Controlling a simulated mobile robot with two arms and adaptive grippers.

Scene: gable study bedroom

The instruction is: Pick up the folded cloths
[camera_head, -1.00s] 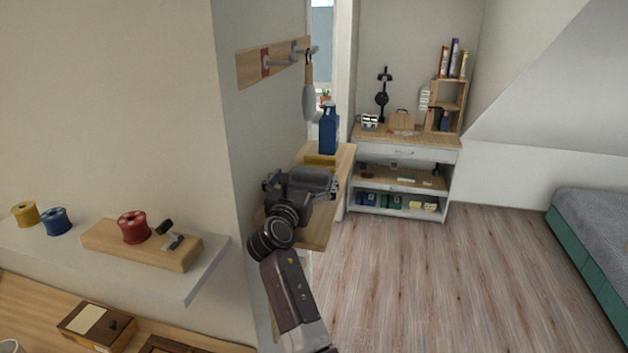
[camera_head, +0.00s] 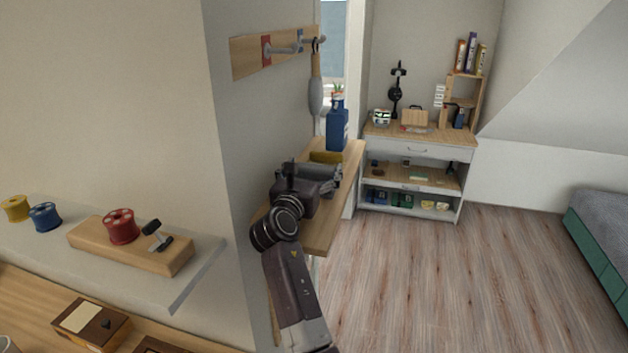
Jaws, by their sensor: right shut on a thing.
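A yellow folded cloth (camera_head: 326,157) shows at the far side of my right gripper (camera_head: 322,174), over the narrow wooden wall shelf (camera_head: 348,160). My right gripper is shut on it; its dark fingers and wrist hide most of the contact and the cloth's near side. I cannot tell whether the cloth touches the shelf or how many layers it has. My left gripper is not in view.
A blue bottle (camera_head: 338,128) stands on the shelf just behind the cloth. A brush (camera_head: 316,92) hangs from the peg rail (camera_head: 270,50) above. A white shelf (camera_head: 205,270) with spools juts out at left.

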